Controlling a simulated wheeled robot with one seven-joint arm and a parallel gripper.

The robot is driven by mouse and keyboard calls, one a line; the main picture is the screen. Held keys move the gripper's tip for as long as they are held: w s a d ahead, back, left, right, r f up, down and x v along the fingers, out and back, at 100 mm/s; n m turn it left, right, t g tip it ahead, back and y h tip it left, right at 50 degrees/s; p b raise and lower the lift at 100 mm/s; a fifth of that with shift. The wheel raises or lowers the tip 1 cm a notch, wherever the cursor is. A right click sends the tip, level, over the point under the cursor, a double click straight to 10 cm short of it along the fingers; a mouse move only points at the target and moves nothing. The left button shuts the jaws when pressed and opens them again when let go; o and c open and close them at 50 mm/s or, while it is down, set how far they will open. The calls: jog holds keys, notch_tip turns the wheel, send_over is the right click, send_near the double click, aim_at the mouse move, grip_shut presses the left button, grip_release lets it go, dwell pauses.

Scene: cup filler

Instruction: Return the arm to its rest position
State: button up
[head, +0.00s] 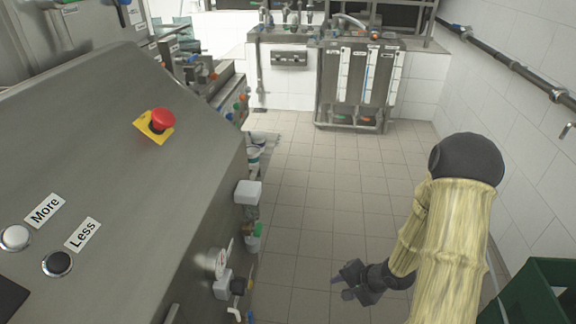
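My arm, in a yellowish ribbed cover with a black joint cap, hangs at the right of the head view and bends down toward the floor. My gripper (343,284) is dark grey and points left, low over the tiled floor. Its two fingers look spread apart, with nothing seen between them. It is clear of the machine at the left and touches nothing that I can see. The lower part of the arm is cut off by the picture edge.
A sloping steel machine panel (110,190) fills the left, with a red emergency button (162,121) and valves on its side. A green crate (536,296) stands at the lower right, near the white tiled wall (525,150). Tiled floor (325,195) is free between.

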jog(key=d+r+n+h, duration=0.3)
jog(key=r+h, duration=0.1)
jog(key=r, duration=0.2)
jog(key=s+a+r+n+g+h, duration=0.1)
jog(key=s+a+r+n, duration=0.2)
jog(key=s+r+n, duration=0.55)
notch_tip(320, 180, up, 24)
jog(key=m+p, duration=0.2)
jog(key=p, duration=1.8)
jog(key=shift+d, duration=0.1)
